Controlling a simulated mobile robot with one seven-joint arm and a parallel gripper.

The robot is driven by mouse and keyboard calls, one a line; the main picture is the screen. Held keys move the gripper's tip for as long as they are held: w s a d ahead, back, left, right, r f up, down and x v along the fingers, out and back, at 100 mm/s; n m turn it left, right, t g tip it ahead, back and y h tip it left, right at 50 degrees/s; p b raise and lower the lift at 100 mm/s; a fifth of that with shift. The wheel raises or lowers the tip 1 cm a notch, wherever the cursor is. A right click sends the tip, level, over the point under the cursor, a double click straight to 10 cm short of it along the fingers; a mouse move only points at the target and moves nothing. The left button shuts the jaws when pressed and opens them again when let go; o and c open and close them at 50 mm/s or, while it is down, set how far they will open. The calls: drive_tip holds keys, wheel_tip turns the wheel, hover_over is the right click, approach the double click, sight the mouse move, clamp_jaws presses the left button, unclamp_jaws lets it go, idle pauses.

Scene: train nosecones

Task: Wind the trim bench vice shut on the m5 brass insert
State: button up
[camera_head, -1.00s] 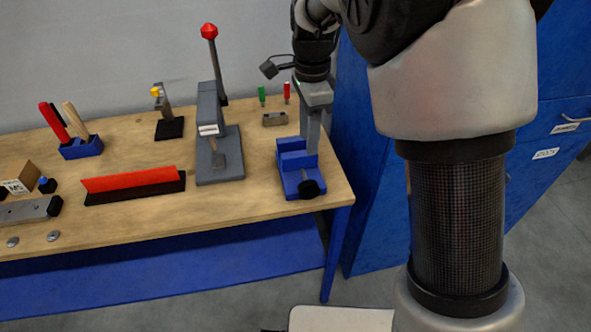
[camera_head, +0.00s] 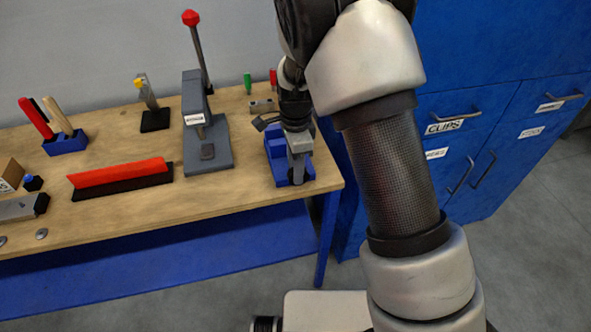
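The blue trim bench vice (camera_head: 274,145) stands near the right front corner of the wooden bench. My gripper (camera_head: 297,178) points down in front of the vice, over its front end, where the dark round knob is. The fingers overlap the knob, and I cannot tell whether they touch it or are closed around it. My gripper and wrist hide the right part of the vice and most of its jaws. The m5 brass insert is not visible.
A grey lever press (camera_head: 219,150) stands left of the vice. A red strip in a black base (camera_head: 120,180) lies further left. A small grey block (camera_head: 261,106) and green and red handles are behind the vice. Blue cabinets (camera_head: 480,60) stand right of the bench.

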drive_tip(key=shift+f, duration=0.65)
clamp_jaws()
drive_tip(key=shift+d, duration=0.1)
